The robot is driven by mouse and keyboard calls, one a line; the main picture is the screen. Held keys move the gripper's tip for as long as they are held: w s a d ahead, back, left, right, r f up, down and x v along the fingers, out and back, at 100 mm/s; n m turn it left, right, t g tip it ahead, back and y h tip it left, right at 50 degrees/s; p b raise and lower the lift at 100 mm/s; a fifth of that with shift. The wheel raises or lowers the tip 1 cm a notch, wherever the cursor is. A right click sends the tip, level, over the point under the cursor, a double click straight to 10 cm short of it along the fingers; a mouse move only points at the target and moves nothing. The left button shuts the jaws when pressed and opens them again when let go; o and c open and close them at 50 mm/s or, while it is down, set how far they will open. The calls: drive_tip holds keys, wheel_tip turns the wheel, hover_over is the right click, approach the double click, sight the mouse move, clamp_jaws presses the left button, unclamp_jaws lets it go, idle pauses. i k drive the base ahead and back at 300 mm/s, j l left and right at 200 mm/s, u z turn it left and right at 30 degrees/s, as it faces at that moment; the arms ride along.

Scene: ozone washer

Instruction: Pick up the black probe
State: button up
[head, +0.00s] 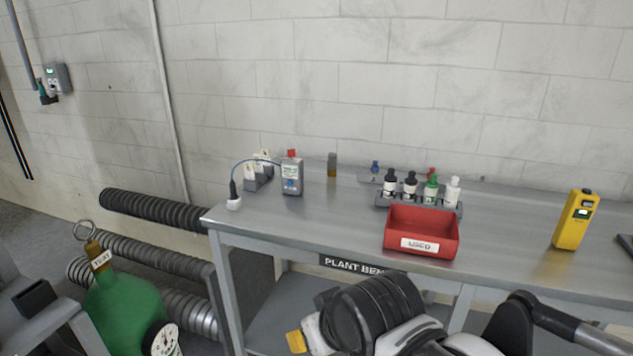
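The black probe (233,187) stands upright at the left end of the grey bench (310,228), its lower end in a small white holder (233,203). A blue cable (250,161) arches from its top to a grey handheld meter (291,178) with a display, standing to its right. My arm crosses the bottom of the head view, in front of and below the bench top, well apart from the probe. The end of my gripper (303,335) seems to show beside a yellow part at the bottom. Its fingers are not clear, and I see nothing held.
Right of the meter are a rack of small bottles (420,203), a red bin (422,232) and a yellow handheld device (575,219). White packets (257,170) stand close behind the probe. A green cylinder (125,312) and ribbed hoses (155,211) are left of the bench.

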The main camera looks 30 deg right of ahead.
sight(232, 185)
drive_tip(key=i+j+z, duration=0.1)
drive_tip(key=i+j, duration=0.15)
drive_tip(key=i+j+z, duration=0.1)
drive_tip(key=i+j, duration=0.15)
drive_tip(key=j, duration=0.25)
drive_tip(key=i+j+z, duration=0.1)
drive_tip(key=j, duration=0.3)
drive_tip(key=i+j+z, duration=0.1)
drive_tip(key=i+j, duration=0.2)
drive_tip(key=j, duration=0.15)
